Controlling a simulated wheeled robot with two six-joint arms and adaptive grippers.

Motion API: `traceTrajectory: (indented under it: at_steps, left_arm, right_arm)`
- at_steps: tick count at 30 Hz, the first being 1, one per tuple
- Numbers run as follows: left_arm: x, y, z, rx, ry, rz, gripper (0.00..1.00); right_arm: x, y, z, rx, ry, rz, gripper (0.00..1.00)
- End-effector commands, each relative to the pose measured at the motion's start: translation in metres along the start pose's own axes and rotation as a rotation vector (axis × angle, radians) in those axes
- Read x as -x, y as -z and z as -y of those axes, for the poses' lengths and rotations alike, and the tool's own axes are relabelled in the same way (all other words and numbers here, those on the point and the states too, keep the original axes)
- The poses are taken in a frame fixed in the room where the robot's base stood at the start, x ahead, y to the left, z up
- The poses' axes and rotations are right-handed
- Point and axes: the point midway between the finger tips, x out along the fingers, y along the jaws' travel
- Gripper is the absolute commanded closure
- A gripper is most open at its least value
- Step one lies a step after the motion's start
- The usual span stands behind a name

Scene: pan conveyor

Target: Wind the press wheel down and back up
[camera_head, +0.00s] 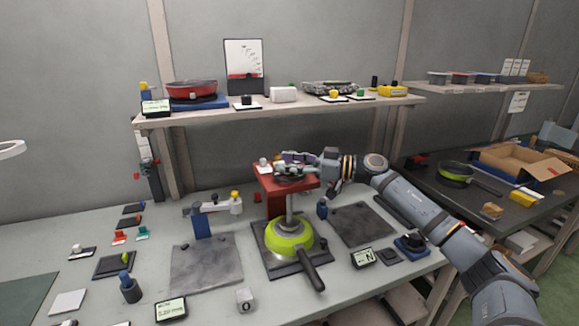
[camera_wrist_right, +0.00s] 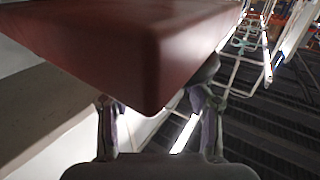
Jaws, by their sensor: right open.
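The press has a red head (camera_head: 272,185) on the bench, with a grey-green wheel (camera_head: 293,174) on its top. Its steel shaft (camera_head: 290,212) comes down to a lime-green pan (camera_head: 287,238) with a dark handle pointing front right. My right gripper (camera_head: 290,158) is at the wheel, at the top of the press, and hides part of it. In the right wrist view its two fingers (camera_wrist_right: 156,100) stand apart, with the red press head (camera_wrist_right: 110,50) large beyond them. The wheel is not clear there, and I cannot tell whether the fingers touch it. My left gripper is not in view.
A shelf (camera_head: 300,110) behind the press holds a red pan (camera_head: 191,89) and other items. Grey plates (camera_head: 207,265) lie on both sides of the press. A small display (camera_head: 363,258) stands at front right. A darker table at right holds a cardboard box (camera_head: 520,163) and another pan.

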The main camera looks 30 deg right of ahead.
Motion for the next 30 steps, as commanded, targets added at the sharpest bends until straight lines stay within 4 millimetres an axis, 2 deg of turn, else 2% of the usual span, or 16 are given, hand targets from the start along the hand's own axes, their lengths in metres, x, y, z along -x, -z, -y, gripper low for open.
traceTrajectory:
  at_steps: [6, 10, 15, 24, 26, 30]
  left_arm:
    - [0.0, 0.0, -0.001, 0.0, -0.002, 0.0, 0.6]
    - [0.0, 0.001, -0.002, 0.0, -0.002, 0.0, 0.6]
    - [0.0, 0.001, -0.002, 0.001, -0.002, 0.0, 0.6]
    - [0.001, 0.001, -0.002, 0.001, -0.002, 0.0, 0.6]
    - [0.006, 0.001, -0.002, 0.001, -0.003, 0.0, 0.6]
    - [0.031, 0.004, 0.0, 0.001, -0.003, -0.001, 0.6]
  right_arm:
    - [0.0, 0.051, 0.0, 0.006, 0.0, -0.005, 0.46]
    - [0.0, 0.074, 0.0, 0.004, 0.0, -0.005, 0.46]
    - [0.0, 0.088, 0.0, 0.001, -0.001, -0.001, 0.46]
    - [0.0, 0.089, 0.0, 0.001, -0.001, 0.001, 0.47]
    - [0.0, 0.095, 0.0, 0.001, -0.001, 0.001, 0.47]
    - [-0.001, 0.12, 0.0, 0.003, -0.001, -0.003, 0.47]
